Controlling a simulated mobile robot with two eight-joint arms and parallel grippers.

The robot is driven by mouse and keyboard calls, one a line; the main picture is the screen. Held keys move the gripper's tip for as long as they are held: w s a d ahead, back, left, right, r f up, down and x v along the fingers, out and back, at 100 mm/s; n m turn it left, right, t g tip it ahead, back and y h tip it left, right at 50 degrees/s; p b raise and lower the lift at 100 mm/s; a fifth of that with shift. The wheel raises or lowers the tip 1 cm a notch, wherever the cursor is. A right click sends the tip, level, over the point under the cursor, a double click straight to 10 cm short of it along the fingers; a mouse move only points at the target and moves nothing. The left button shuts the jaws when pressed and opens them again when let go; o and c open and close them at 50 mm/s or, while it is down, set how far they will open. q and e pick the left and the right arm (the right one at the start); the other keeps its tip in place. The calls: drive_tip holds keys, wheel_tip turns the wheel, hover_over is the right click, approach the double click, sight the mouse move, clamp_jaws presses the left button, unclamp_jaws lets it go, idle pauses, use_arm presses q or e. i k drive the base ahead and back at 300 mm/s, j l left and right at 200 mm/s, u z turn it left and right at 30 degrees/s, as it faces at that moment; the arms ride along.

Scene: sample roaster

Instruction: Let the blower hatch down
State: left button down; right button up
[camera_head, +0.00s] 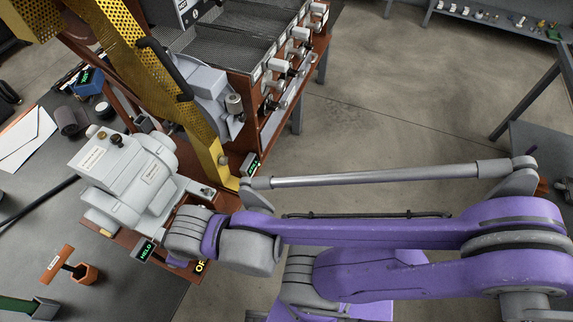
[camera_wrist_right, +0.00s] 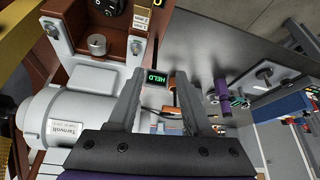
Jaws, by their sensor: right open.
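The grey blower housing (camera_head: 125,180) with its white labels sits on a red-brown base at left in the head view. A grey motor body labelled Tarnvolt (camera_wrist_right: 62,125) fills the left of the right wrist view. A yellow perforated panel (camera_head: 120,35) with a black handle (camera_head: 165,68) stands raised behind the blower. I cannot tell for certain which part is the hatch. My right gripper (camera_wrist_right: 158,85) is open, its two fingers apart with nothing clearly between them. In the head view its fingers are hidden beyond my purple arm's wrist. My left gripper is out of view.
A small display (camera_wrist_right: 156,77) reading HELD shows beyond the fingers. The roaster's row of drums and handles (camera_head: 285,70) stands behind. Open floor (camera_head: 390,130) lies to the right.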

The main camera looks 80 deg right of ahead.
sight(235, 123)
drive_tip(key=z, duration=2.35)
